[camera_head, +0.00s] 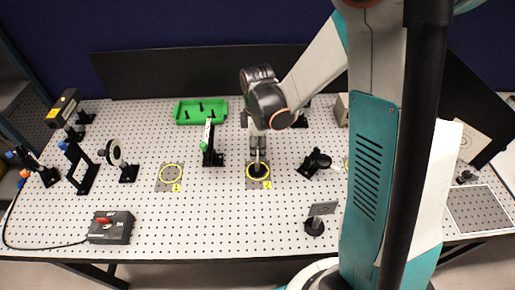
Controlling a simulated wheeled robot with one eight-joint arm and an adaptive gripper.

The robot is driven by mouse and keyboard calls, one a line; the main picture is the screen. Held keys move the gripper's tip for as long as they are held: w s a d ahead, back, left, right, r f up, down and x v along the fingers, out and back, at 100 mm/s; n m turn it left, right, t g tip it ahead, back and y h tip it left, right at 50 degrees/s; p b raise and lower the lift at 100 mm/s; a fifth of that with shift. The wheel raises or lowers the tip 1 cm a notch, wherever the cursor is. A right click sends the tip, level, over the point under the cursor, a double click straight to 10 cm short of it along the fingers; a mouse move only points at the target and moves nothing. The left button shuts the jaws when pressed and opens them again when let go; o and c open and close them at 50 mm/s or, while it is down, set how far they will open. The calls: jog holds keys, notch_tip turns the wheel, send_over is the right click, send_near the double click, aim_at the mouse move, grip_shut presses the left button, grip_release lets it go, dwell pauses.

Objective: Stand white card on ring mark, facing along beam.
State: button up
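My gripper (258,150) points down over the middle yellow ring mark (250,178), labelled 2. A dark round base (258,168) sits inside that ring, directly below the fingers. A pale upright part between the fingers and the base may be the white card seen edge-on, but it is too small to tell. Whether the fingers grip it or stand around it is not clear. Another yellow ring mark (171,173), labelled 1, is empty to the left. A third ring mark (347,164) is mostly hidden by my arm.
Left of my gripper stands a black mount with a green knob (206,146). Right are a black angled mount (315,162) and a grey plate on a post (322,209). A green tray (182,113) lies behind. A black control box (111,227) is front left. The front middle is clear.

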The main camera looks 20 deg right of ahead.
notch_tip(320, 180, up, 11)
jog(key=shift+s+f+p, duration=0.1)
jog(key=shift+f+p, duration=0.05)
jog(key=shift+p, duration=0.8)
jog(key=s+r+m+t, duration=0.7)
jog(key=s+r+m, duration=0.4)
jog(key=s+m, duration=0.3)
jog(key=shift+s, duration=0.45)
